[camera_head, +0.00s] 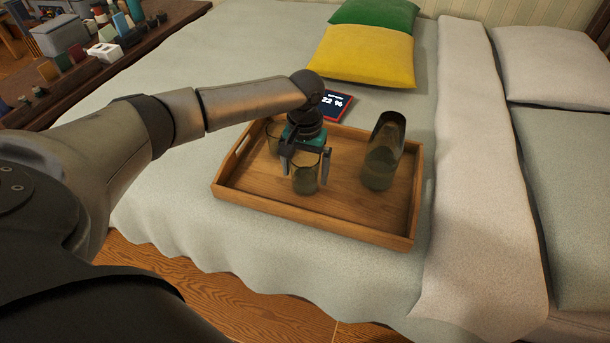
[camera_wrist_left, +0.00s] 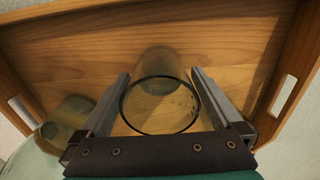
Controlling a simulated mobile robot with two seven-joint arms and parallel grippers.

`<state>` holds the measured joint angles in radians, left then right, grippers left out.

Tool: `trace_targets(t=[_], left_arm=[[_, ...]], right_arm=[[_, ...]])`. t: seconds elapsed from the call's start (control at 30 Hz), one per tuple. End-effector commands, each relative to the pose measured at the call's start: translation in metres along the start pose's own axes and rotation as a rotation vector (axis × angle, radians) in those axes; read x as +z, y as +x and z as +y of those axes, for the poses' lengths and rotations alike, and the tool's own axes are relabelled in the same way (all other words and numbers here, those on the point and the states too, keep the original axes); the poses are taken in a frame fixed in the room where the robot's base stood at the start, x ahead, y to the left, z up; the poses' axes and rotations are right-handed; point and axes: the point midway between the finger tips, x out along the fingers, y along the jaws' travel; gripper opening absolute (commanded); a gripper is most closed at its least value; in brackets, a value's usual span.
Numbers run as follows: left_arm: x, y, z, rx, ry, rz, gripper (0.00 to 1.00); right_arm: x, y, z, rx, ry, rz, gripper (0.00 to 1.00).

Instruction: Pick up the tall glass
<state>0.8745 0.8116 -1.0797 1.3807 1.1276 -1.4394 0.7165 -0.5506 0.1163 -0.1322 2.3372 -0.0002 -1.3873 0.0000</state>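A clear greenish glass (camera_head: 306,181) stands upright in the wooden tray (camera_head: 350,230) on the bed. My left gripper (camera_head: 306,168) points down over it, open, with one finger on each side of the glass. In the left wrist view the round rim of this glass (camera_wrist_left: 160,128) lies between the two fingers (camera_wrist_left: 161,100), with small gaps beside it. A second glass (camera_head: 273,137) stands behind to the left, partly hidden by my gripper. A taller carafe-like vessel (camera_head: 382,155) with a dark slanted top stands at the tray's right. My right gripper is not in view.
A dark tablet (camera_head: 333,105) lies on the bed behind the tray. Yellow (camera_head: 362,55) and green (camera_head: 375,16) pillows lie farther back. A cluttered dark table (camera_head: 85,70) is at the upper left. Bare tray floor separates the gripped-around glass from the carafe.

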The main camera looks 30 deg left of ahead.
Motion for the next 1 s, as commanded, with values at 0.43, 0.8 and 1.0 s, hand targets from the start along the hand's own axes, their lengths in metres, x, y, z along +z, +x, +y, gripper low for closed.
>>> trace_targets(t=[0.43, 0.8, 1.0], left_arm=[[0.0000, -0.0001, -0.0001, 0.000, 0.000, 0.000, 0.48], [0.0001, -0.0001, -0.0002, 0.000, -0.001, 0.000, 0.07], [-0.0004, -0.0006, -0.0002, 0.000, -0.001, 0.001, 0.05]], right_arm=[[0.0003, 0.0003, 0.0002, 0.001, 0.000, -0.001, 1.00], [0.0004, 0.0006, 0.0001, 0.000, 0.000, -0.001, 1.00], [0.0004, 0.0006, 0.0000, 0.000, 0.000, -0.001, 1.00]])
